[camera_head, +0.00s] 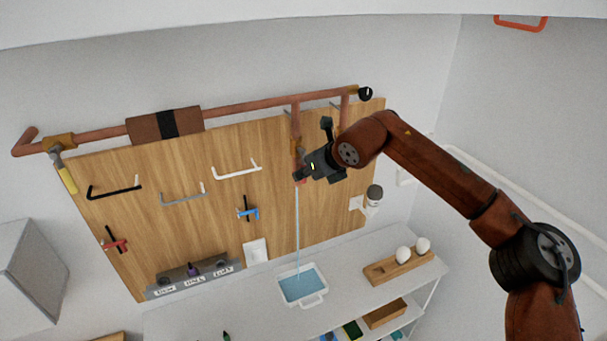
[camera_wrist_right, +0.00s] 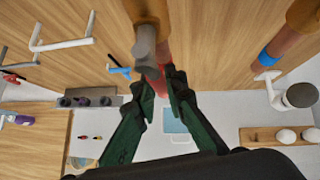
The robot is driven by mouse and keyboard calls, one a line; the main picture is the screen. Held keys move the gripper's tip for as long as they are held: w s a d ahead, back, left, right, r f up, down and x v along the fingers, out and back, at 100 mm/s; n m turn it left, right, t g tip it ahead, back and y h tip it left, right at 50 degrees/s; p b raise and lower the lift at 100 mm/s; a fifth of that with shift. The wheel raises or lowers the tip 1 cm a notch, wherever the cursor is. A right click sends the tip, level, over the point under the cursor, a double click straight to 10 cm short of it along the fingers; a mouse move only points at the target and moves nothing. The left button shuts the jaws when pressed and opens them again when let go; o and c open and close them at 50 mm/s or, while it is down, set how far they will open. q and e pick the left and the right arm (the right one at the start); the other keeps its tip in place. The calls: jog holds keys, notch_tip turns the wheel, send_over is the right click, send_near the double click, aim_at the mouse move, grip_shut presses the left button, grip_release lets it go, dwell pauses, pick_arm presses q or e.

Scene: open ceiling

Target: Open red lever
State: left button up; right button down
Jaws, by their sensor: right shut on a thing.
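My right gripper (camera_head: 306,173) is raised in front of the wooden board, at the lower end of a copper pipe (camera_head: 296,118). In the right wrist view, its two green fingers (camera_wrist_right: 168,90) are closed around a red part (camera_wrist_right: 160,78), which appears to be the red lever, just below a grey cylindrical fitting (camera_wrist_right: 146,45). The gripper hides most of this part in the head view. A thin stream of water (camera_head: 297,225) falls from below the gripper into a white tray (camera_head: 321,272) holding blue water. My left gripper is not in view.
Hooks, a blue-handled fitting (camera_head: 248,213) and a red-handled fitting (camera_head: 115,245) are on the wooden board (camera_head: 150,220). A long copper pipe (camera_head: 240,104) runs along its top. A wooden holder (camera_head: 400,267) with two white bulb-like things stands on the counter (camera_head: 350,255).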

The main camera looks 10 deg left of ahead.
jog(key=c, duration=2)
grip_release()
jog(key=shift+o, duration=0.2)
jog(key=shift+d, duration=0.1)
jog(key=v, duration=1.2)
